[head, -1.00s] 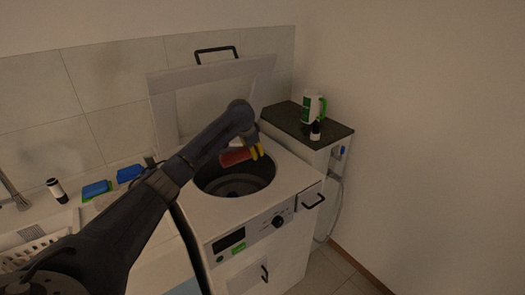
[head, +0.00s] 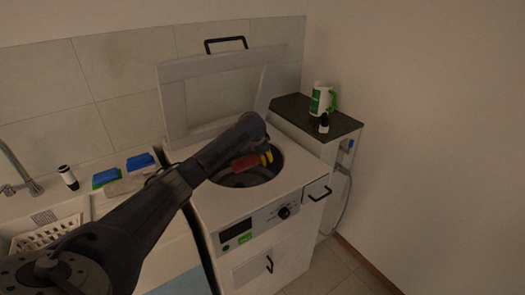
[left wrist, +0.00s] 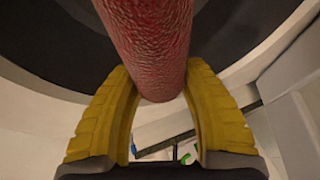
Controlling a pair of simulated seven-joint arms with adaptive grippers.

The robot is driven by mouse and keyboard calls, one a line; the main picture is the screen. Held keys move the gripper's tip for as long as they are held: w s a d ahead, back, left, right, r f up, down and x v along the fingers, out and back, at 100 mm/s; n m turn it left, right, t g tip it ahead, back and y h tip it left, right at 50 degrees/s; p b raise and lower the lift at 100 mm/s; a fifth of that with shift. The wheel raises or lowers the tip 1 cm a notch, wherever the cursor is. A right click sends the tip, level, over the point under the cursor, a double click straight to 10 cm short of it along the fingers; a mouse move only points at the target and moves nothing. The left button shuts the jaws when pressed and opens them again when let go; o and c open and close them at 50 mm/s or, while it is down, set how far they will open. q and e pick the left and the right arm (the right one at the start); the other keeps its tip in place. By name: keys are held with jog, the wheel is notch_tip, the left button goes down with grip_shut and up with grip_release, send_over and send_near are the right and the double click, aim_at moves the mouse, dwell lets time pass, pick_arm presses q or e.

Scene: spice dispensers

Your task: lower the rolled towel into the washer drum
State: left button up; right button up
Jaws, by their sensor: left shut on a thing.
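A red rolled towel (head: 246,161) is held at the washer drum's round opening. In the left wrist view the towel (left wrist: 155,45) lies between the two yellow fingers of my left gripper (left wrist: 162,98), which is shut on it. In the head view my left gripper (head: 267,158) is at the towel's right end, partly hidden by my arm. The washer drum (head: 243,181) is dark inside and open at the top. The towel appears over or just within the opening; its exact depth is hard to tell. My right gripper does not show.
The washer's raised lid (head: 185,105) stands behind the opening. To the right, a dark-topped cabinet (head: 290,112) holds a white and green jug (head: 320,100) and a small dark bottle (head: 324,123). A sink counter with sponges (head: 140,162) and a white rack (head: 45,236) is at left.

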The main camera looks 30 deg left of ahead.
aim_at(258, 164)
pick_arm(q)
notch_tip(258, 164, down, 11)
dwell(0.9)
jog(key=shift+f, duration=0.1)
jog(key=o, duration=1.3)
jog(key=shift+v, duration=6)
